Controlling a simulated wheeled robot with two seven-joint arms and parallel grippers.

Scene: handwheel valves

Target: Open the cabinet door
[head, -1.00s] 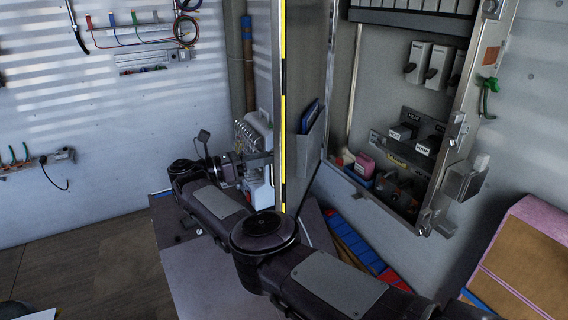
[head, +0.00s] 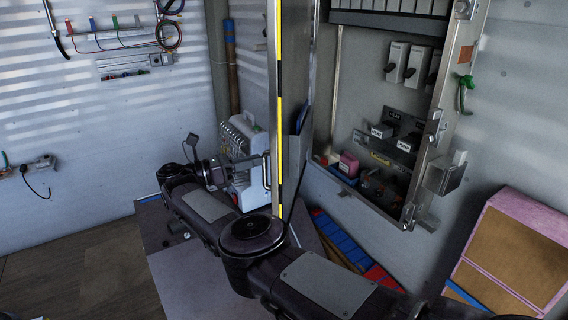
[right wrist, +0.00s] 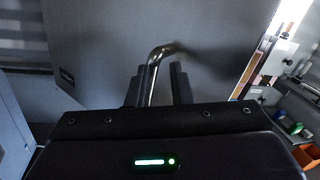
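The cabinet door stands swung out from the grey wall cabinet (head: 348,105). Its striped yellow and black edge (head: 275,110) faces me in the head view, and its grey face (right wrist: 110,45) fills much of the right wrist view. A bent metal handle (head: 266,171) sits on the door's left side. It also shows in the right wrist view (right wrist: 153,68), passing between the fingers. My right gripper (head: 250,168) is at this handle, its fingers close together around the bar; in the right wrist view the gripper (right wrist: 160,85) hides the bar's lower part. My left gripper is out of view.
The cabinet interior holds labelled switches (head: 396,125) and small items below. A light case (head: 240,150) stands behind my right gripper. A brown and pink box (head: 515,245) leans at the lower right.

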